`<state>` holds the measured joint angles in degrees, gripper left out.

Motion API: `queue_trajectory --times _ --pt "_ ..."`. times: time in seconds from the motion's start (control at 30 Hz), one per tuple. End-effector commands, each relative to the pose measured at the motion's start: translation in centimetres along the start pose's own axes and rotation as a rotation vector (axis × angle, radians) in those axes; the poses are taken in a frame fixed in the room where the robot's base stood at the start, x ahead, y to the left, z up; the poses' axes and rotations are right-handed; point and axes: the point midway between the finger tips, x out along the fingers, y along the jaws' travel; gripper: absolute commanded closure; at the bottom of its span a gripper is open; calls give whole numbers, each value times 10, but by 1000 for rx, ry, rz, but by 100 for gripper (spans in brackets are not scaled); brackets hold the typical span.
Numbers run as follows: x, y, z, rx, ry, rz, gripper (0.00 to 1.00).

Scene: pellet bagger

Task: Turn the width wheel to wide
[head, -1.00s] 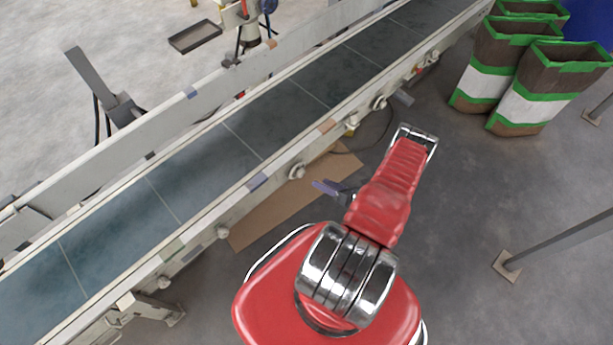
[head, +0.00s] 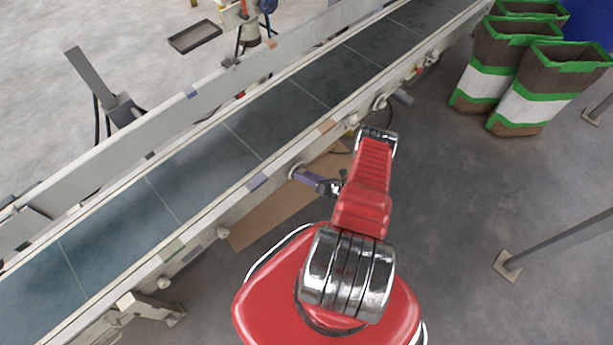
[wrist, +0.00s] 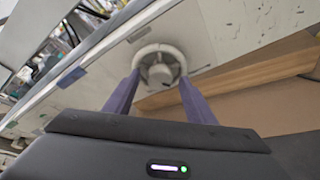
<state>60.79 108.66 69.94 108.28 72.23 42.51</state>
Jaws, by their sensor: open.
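A pale round wheel (wrist: 160,64) with a hub sits on the side of the conveyor, in the upper middle of the wrist view. It appears to be the width wheel; in the head view it is small and partly hidden by my fingers. My gripper (wrist: 160,78) is open, with one purple finger at the wheel's left edge and one at its right. In the head view my gripper (head: 307,178) is close against the conveyor's near side. I cannot tell whether the fingers touch the rim. No setting mark on the wheel is readable.
The conveyor (head: 195,172) runs diagonally from lower left to upper right. Other knobs (head: 378,103) line its near side. A brown board (head: 262,222) lies on the floor below. Several brown, white and green bags (head: 480,75) stand upper right. The floor to the right is mostly clear.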

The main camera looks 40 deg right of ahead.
Motion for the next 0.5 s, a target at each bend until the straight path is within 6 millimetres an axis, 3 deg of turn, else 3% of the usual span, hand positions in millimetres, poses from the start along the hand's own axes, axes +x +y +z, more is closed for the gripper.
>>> queue_trajectory --times 0.17,0.5 --pt "0 0 0 0 0 0 51" --pt "0 0 0 0 0 0 75"
